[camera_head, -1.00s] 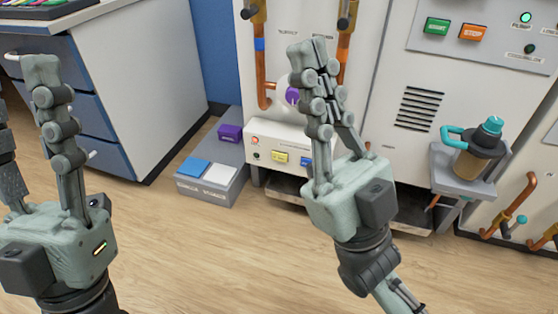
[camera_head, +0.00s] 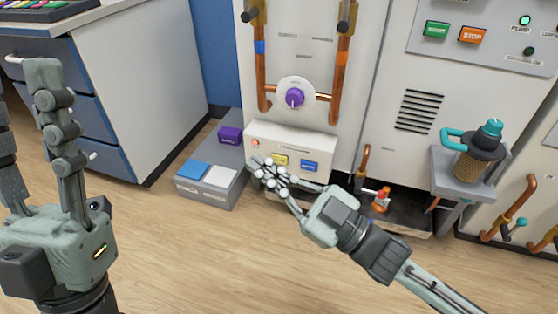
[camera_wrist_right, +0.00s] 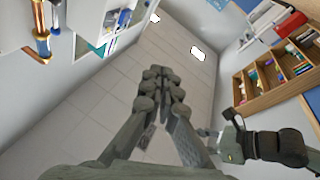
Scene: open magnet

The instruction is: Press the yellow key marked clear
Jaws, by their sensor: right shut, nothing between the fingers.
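The yellow key (camera_head: 280,159) is a small block on the sloping front of a white control box, beside a blue key (camera_head: 310,166). Its lettering is too small to read. My right gripper (camera_head: 257,164) is shut and empty, with its fingertips just left of and slightly below the yellow key in the picture. I cannot tell whether they touch the box. In the right wrist view its fingers (camera_wrist_right: 160,75) lie together. My left gripper (camera_head: 24,88) is upright at the left edge, its fingers apart, one partly cut off.
A purple knob (camera_head: 294,97) sits above the box between copper pipes. A grey step (camera_head: 207,190) with blue, white and purple blocks stands to the left. A jug (camera_head: 478,155) rests on a shelf at the right. The wooden floor in front is clear.

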